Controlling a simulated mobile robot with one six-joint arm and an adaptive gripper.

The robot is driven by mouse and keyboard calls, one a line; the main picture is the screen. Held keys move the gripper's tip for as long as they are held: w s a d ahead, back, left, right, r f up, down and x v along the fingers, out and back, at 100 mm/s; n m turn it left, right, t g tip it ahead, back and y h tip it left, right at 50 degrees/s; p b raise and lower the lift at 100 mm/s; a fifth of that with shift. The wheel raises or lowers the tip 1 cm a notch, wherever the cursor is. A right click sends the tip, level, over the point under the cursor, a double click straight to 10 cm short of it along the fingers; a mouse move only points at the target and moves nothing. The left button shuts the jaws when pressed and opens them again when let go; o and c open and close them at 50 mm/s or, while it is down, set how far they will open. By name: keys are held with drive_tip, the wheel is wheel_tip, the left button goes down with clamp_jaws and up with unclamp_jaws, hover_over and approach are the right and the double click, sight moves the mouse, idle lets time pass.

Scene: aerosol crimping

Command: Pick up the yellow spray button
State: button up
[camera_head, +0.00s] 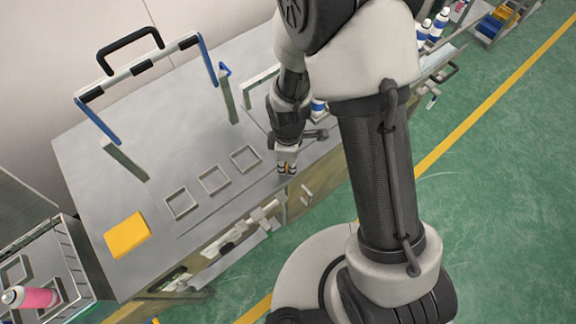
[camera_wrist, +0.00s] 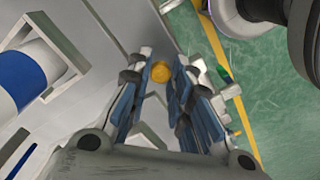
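The yellow spray button shows in the wrist view as a small round yellow piece (camera_wrist: 160,72), between the tips of my gripper (camera_wrist: 161,80). The two fingers stand apart, one on each side of it, and I see no clear contact. In the head view my gripper (camera_head: 287,168) points down at the front edge of the grey table, right of the square frames. The button cannot be made out surely there, as the fingertips cover that spot.
A pink bottle (camera_head: 38,297) lies at lower left.

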drive_tip(key=shift+c, duration=0.8)
